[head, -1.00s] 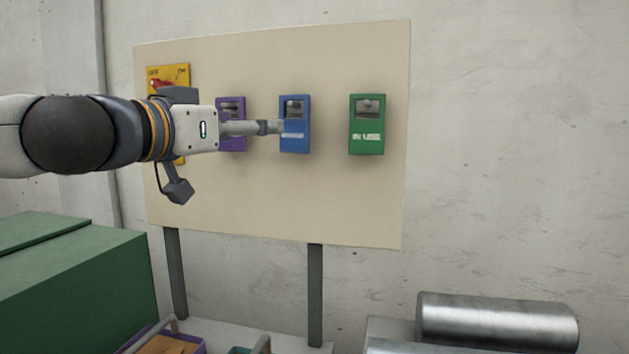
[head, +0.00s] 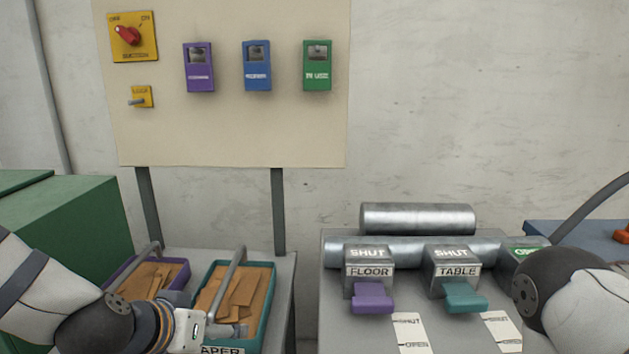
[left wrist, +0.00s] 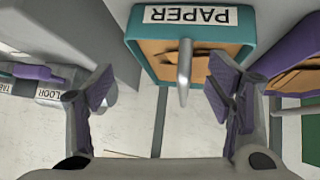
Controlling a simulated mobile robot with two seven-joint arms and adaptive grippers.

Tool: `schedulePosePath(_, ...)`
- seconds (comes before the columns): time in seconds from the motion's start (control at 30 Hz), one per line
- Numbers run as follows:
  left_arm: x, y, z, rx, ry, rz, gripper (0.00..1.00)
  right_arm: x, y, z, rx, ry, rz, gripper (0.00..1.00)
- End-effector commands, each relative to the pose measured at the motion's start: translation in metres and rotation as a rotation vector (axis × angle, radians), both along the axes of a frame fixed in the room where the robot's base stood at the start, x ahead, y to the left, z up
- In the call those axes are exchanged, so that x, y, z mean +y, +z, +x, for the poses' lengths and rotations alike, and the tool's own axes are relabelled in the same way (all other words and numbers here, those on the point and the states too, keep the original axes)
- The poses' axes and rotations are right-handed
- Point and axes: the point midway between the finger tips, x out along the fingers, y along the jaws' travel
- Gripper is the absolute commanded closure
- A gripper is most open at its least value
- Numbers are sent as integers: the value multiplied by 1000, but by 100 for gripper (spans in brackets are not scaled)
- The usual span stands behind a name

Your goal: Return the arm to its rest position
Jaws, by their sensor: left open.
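My left arm (head: 95,325) comes in low at the left of the head view, over the front of the bins. Its gripper (left wrist: 160,95) is open and empty in the left wrist view, with its two fingers wide apart. The teal PAPER bin (left wrist: 190,58) and its grey handle show beyond the fingers, and I see no contact with them.
A board (head: 220,130) carries a red switch (head: 127,36) and purple, blue and green boxes. A purple bin (head: 183,272) stands beside the teal bin. Grey boxes marked FLOOR (head: 368,259) and TABLE (head: 455,257) both read SHUT. A green block (head: 75,225) stands left.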

Motion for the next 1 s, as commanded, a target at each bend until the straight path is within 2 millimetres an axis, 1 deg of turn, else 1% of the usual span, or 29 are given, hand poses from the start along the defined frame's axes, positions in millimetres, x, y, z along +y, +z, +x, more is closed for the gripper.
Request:
schedulePosePath(0.03, 0, -41, -28, 97, 1, 20, 26, 0, 0, 0, -1, 0, 0, 60)
schedulePosePath(0.07, 2, -65, -46, 156, 8, 28, 26, 0, 0, 0, -1, 0, 0, 60)
schedulePosePath(0.1, 4, -94, -72, 233, 17, 41, 26, 0, 0, 0, -1, 0, 0, 60)
schedulePosePath(0.17, 10, -134, -117, 354, 36, 61, 26, 0, 0, 0, -1, 0, 0, 60)
schedulePosePath(0.2, 15, -157, -150, 433, 47, 77, 26, 0, 0, 1, -1, 0, 0, 60)
schedulePosePath(0.27, 23, -184, -199, 548, 66, 100, 26, 0, 0, 1, -1, 0, 0, 60)
schedulePosePath(0.3, 29, -198, -230, 619, 78, 116, 26, 0, 0, 1, -1, 0, 0, 60)
schedulePosePath(0.37, 38, -211, -272, 711, 97, 139, 26, 0, 0, 0, -1, 0, 0, 60)
schedulePosePath(0.4, 43, -217, -297, 765, 108, 152, 26, 0, 0, 1, -2, 0, 0, 60)
schedulePosePath(0.5, 53, -223, -338, 854, 133, 176, 26, 0, 0, 1, -2, 0, 0, 60)
schedulePosePath(0.57, 56, -224, -351, 880, 142, 183, 26, 0, 0, 1, -2, 0, 0, 60)
schedulePosePath(0.63, 57, -224, -356, 893, 147, 186, 26, 0, 0, 1, -2, 0, 0, 60)
schedulePosePath(1.0, 57, -224, -355, 891, 149, 184, 26, 0, 0, 1, -2, 0, 0, 60)
